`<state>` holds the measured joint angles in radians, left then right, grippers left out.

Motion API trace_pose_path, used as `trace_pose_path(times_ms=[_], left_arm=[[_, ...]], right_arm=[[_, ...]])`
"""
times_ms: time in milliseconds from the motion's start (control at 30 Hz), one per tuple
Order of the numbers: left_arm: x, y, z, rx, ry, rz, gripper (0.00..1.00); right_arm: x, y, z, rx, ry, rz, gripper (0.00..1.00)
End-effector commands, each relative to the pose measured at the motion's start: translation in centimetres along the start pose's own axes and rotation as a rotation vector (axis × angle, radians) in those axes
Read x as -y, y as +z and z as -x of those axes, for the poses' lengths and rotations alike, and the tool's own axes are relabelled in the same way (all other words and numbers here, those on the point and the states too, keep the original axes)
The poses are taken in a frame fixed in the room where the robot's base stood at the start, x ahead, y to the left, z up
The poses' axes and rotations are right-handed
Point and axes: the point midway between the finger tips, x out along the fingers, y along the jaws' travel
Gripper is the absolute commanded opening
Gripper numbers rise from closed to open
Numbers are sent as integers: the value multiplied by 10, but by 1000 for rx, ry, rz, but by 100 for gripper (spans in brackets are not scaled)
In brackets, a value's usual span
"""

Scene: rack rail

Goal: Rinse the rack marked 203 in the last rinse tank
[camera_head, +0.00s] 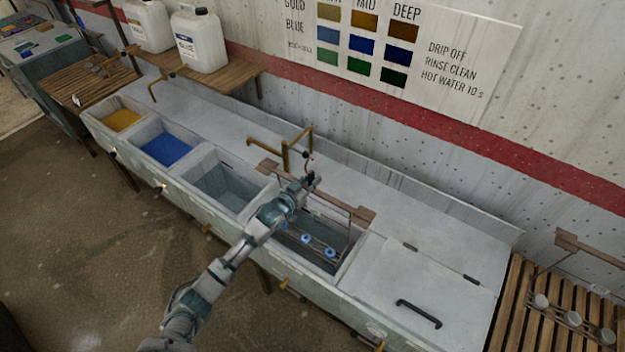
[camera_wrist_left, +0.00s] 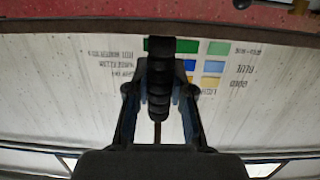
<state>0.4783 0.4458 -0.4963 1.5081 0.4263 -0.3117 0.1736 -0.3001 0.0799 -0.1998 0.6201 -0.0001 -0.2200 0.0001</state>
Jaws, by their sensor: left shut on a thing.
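My left gripper (camera_head: 312,182) reaches over the sink row and is shut on a rack (camera_head: 352,212), at the middle of its wooden top bar. The rack's thin frame hangs down into the rightmost open tank (camera_head: 340,272), with several blue pieces (camera_head: 318,246) low inside the tank. Whether they are under water is unclear. No 203 mark is readable. In the left wrist view, the fingers (camera_wrist_left: 158,75) close around a dark ribbed piece. My right gripper is out of view.
To the left are a grey tank (camera_head: 222,185), a blue tank (camera_head: 167,148) and a yellow tank (camera_head: 122,119). A brass tap (camera_head: 286,152) stands close behind the gripper. A lid (camera_head: 418,285) with a black handle lies right. Another rack (camera_head: 572,318) with white pieces stands over slats.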

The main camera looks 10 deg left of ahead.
Motion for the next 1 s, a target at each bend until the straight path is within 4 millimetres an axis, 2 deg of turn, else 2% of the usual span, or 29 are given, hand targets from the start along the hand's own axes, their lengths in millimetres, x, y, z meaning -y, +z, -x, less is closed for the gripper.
trace_pose_path(times_ms=[33,300,700,1000], left_arm=[[0,-16,3,-5,0,-1,0],[0,-53,12,-6,0,-1,0],[0,-93,23,-6,0,0,0],[0,-95,24,-6,0,0,0]], right_arm=[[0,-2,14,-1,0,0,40],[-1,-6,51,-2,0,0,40],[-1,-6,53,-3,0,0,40],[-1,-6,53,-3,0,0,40]])
